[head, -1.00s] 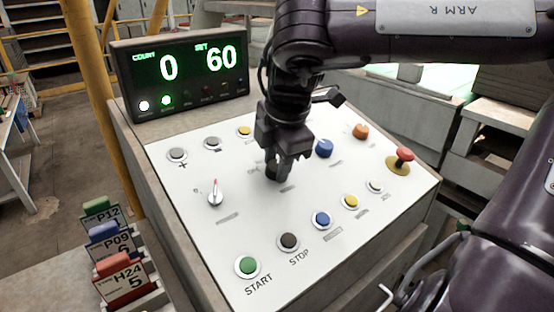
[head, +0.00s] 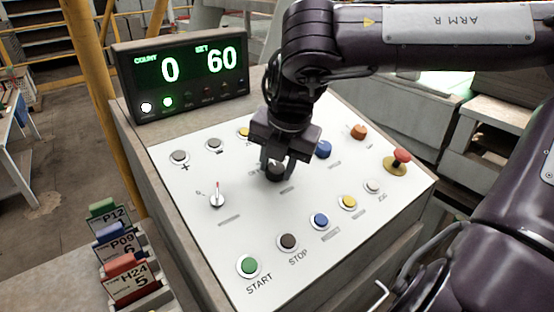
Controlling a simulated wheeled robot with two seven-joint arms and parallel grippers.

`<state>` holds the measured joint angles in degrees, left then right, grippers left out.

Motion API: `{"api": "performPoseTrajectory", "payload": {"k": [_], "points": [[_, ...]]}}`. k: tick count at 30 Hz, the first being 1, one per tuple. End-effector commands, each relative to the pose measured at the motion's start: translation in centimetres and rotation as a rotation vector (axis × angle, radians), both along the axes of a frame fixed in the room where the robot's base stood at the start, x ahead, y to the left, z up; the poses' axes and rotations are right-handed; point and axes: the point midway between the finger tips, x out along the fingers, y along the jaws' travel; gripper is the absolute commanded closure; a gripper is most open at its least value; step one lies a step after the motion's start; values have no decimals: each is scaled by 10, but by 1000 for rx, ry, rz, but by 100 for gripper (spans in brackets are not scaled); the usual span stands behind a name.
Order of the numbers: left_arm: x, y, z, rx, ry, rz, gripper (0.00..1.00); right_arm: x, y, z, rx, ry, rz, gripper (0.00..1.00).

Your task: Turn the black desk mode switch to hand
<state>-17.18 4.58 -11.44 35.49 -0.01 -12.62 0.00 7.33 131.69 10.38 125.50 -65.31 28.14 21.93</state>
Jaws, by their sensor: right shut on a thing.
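The black mode switch (head: 275,172) is a round knob in the middle of the white desk panel. My right gripper (head: 276,170) points down at it from above, its fingers on either side of the knob, shut on it. The fingers and wrist hide much of the knob and its labels, so I cannot read which position it points to. My left gripper is not in view.
The white panel (head: 225,240) carries a blue knob (head: 323,150), an orange knob (head: 358,132), a red mushroom button (head: 401,156), a red-tipped selector (head: 217,195) and several push buttons. A display (head: 180,75) reads count 0, set 60. Card holders (head: 122,260) stand at lower left.

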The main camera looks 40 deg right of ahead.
Motion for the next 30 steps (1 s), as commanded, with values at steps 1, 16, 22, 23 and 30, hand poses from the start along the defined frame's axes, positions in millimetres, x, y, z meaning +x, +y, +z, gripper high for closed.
{"api": "performPoseTrajectory", "payload": {"k": [1, 16, 22, 23, 30], "points": [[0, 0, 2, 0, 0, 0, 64, 1, 0, 3, -8, -5, 21, 89], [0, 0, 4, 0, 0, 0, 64, 1, -1, 2, -33, -3, 111, 89], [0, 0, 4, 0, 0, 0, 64, 2, -1, 2, -34, -4, 109, 89], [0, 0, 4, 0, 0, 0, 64, 2, -1, 3, -34, -4, 109, 89], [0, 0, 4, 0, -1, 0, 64, 1, -1, 2, -33, -1, 110, 45]]}}
